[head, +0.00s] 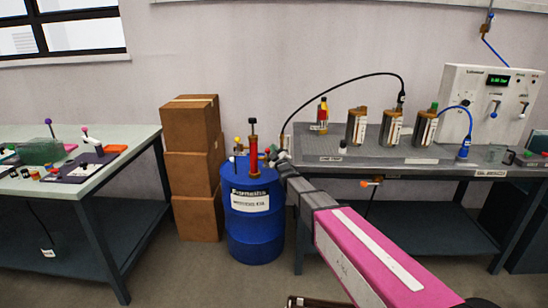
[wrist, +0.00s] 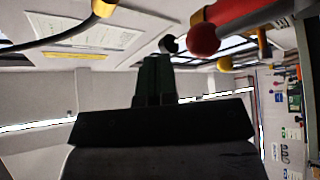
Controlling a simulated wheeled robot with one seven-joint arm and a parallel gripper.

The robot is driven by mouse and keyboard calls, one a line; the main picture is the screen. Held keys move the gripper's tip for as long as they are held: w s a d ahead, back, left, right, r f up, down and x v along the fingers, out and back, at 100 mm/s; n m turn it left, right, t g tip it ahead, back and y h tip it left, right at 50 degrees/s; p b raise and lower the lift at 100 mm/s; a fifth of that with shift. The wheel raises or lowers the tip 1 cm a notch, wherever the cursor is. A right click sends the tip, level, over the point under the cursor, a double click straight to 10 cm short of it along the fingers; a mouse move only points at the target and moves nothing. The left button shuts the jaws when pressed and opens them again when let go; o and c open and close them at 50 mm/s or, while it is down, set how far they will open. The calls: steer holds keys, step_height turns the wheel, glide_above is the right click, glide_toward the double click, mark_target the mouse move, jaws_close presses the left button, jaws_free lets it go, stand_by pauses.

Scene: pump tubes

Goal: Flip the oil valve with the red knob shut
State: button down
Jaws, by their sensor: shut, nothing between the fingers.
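The blue oil drum (head: 254,215) stands on the floor between two tables, with a red pump tube (head: 253,155) upright on its top. The valve's red knob (head: 273,149) is at the right of the tube, close to the tip of my gripper (head: 280,157). In the wrist view the red knob (wrist: 203,40) is large, up and to the right of my gripper's shut fingers (wrist: 155,62), with a visible gap between them in the picture. The fingers hold nothing. My arm partly hides the drum's right side, and the valve's lever position is not clear.
A yellow knob (head: 237,140) sits left of the tube and also shows in the wrist view (wrist: 225,64). A black hose (head: 335,87) arches over the grey bench (head: 440,158), which bears several bottles. Stacked cardboard boxes (head: 192,165) stand left of the drum.

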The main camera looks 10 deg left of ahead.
steer(key=s+a+r, duration=0.6)
steer(key=s+r, duration=0.1)
steer(key=s, duration=0.2)
steer(key=shift+s+a, duration=0.35)
steer(key=shift+s, duration=0.05)
